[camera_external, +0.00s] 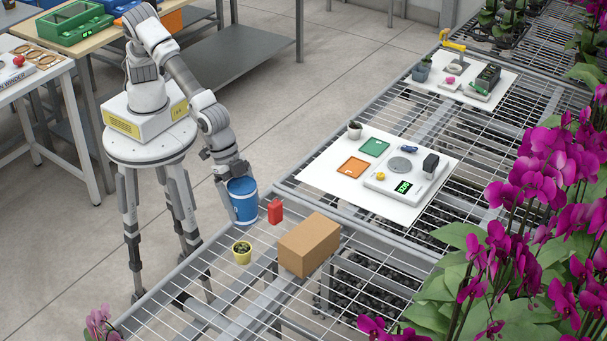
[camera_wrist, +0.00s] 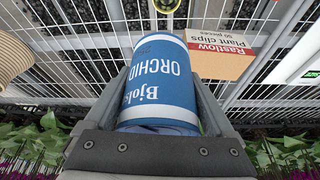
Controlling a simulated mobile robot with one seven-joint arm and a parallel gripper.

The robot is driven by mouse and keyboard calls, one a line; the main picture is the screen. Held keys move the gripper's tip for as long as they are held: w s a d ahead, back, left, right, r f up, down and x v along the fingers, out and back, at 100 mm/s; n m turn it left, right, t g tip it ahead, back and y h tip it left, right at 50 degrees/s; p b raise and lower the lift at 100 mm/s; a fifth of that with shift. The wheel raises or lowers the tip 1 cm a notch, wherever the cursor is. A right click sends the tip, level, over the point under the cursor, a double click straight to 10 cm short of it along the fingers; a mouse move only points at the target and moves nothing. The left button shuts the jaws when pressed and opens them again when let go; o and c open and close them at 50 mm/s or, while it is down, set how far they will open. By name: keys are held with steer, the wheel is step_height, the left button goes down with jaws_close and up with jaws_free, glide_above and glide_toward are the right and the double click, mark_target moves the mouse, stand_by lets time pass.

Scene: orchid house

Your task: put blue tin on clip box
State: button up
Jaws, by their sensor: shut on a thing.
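The blue tin (camera_external: 243,202) hangs below my gripper (camera_external: 236,177) at the left edge of the wire bench, slightly tilted. In the wrist view the blue tin (camera_wrist: 160,85) has white ORCHID lettering, and my gripper's fingers (camera_wrist: 163,95) are shut on its two sides. The clip box (camera_wrist: 222,52), a cardboard box with a red-banded "Plant clips" label, lies apart from the tin at upper right in the wrist view. In the outside view the brown cardboard box (camera_external: 309,246), which looks like the clip box, stands on the bench right of and below the tin. Its top is bare.
A small red container (camera_external: 275,211) stands between tin and box. A white board (camera_external: 330,183) with a scale (camera_external: 404,179) and coloured squares lies farther back. Purple orchids (camera_external: 545,190) crowd the right.

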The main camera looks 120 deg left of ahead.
steer(key=w+a+r+n, duration=0.1)
steer(key=w+a+n, duration=0.1)
steer(key=a, duration=0.5)
glide_above(312, 225)
steer(key=s, duration=0.2)
steer(key=shift+y, duration=0.3)
step_height(312, 225, down, 6)
steer(key=shift+w+f, duration=0.1)
steer(key=shift+w, duration=0.05)
steer(key=shift+f, duration=1.95)
steer(key=shift+f, duration=0.2)
steer(key=o, duration=1.4)
steer(key=shift+o, duration=0.2)
